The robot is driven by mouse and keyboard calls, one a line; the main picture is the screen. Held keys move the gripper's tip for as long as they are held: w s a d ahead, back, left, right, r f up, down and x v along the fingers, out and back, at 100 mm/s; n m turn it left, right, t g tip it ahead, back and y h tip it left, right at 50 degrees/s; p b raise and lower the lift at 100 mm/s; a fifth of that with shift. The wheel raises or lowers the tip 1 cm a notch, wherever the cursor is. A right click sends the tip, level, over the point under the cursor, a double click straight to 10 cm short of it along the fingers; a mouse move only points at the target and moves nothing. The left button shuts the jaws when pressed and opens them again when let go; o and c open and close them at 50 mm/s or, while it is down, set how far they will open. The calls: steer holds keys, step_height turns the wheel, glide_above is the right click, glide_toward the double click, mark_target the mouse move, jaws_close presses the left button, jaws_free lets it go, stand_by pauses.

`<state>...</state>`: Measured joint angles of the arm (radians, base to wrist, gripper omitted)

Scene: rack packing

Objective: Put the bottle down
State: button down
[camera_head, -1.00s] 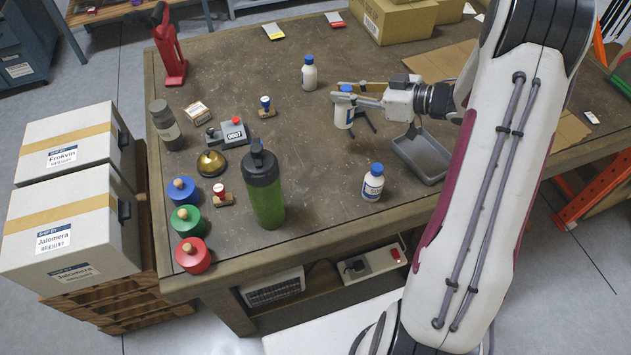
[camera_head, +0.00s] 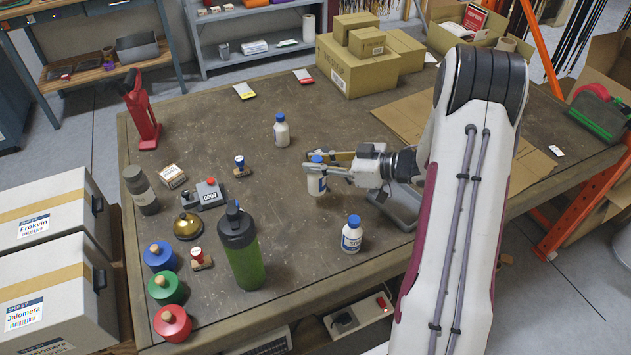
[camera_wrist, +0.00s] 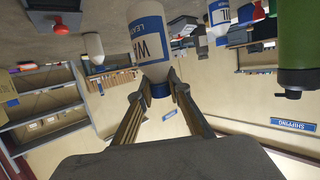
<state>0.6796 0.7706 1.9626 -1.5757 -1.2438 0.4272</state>
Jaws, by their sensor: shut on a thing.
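A white bottle with a blue cap and blue label (camera_head: 317,184) is held by my gripper (camera_head: 318,163), near the middle of the table. In the wrist view my gripper (camera_wrist: 160,88) is shut on the blue cap end, and the white bottle body (camera_wrist: 148,35) runs past the top edge. The fingers partly cover the cap in the head view. The bottle looks upright and close to the tabletop (camera_head: 290,220). I cannot tell whether its base touches.
Similar white bottles stand behind (camera_head: 282,132) and in front (camera_head: 351,237) of the held one. A grey tray (camera_head: 400,212) lies to the right, partly hidden by my arm. A green bottle (camera_head: 245,262) stands front left. Bare table lies left of the held bottle.

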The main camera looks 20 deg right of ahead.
mark_target(317, 178)
steer(key=shift+f, duration=0.85)
steer(key=shift+f, duration=1.9)
steer(key=shift+f, duration=0.1)
steer(key=c, duration=1.9)
jaws_free()
steer(key=v, duration=1.2)
steer(key=shift+r, duration=0.2)
